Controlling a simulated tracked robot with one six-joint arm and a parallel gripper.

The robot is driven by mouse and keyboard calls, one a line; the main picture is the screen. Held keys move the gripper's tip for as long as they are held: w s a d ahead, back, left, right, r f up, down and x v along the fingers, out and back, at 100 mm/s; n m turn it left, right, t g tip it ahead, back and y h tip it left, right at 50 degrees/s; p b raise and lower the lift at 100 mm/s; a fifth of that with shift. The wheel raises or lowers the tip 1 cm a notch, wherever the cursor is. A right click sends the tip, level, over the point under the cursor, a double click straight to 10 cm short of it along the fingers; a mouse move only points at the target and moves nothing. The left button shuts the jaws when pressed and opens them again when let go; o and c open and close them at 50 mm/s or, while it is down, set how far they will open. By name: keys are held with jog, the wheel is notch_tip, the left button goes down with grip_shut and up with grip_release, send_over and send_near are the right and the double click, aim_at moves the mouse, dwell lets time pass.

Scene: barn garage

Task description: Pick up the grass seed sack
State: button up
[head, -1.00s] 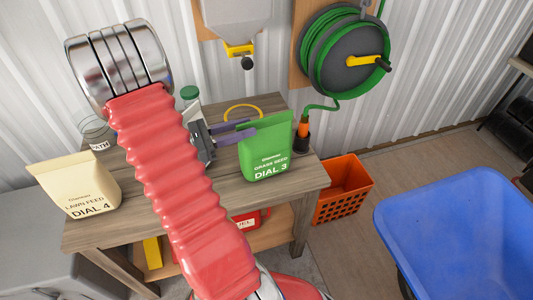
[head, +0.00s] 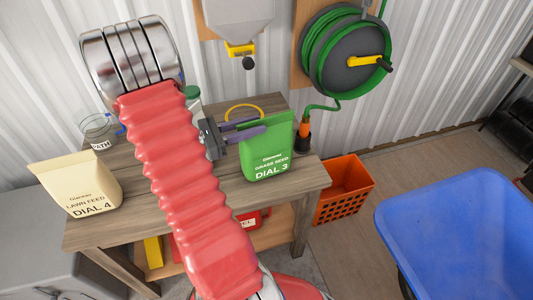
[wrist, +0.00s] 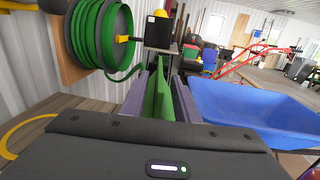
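The green grass seed sack (head: 267,150), marked DIAL 3, stands upright on the right part of the wooden workbench (head: 225,190). My gripper (head: 259,126) reaches in from the left at the sack's upper part. One purple finger lies in front of the sack and the other goes behind it, where its tip is hidden. In the wrist view the sack (wrist: 163,100) shows edge-on between the two fingers of my gripper (wrist: 160,100). The fingers look open around it, and I cannot make out firm contact on both sides.
A cream lawn feed sack (head: 78,188) stands at the bench's left end. A yellow ring (head: 243,107) lies behind my gripper, and an orange-tipped hose (head: 304,130) hangs right of the sack. An orange crate (head: 342,190) and blue wheelbarrow (head: 455,235) stand to the right.

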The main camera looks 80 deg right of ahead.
aim_at(267, 121)
jog(key=shift+x, duration=2.4)
jog(key=shift+c, duration=0.3)
grip_shut()
jog(key=shift+r, duration=0.1)
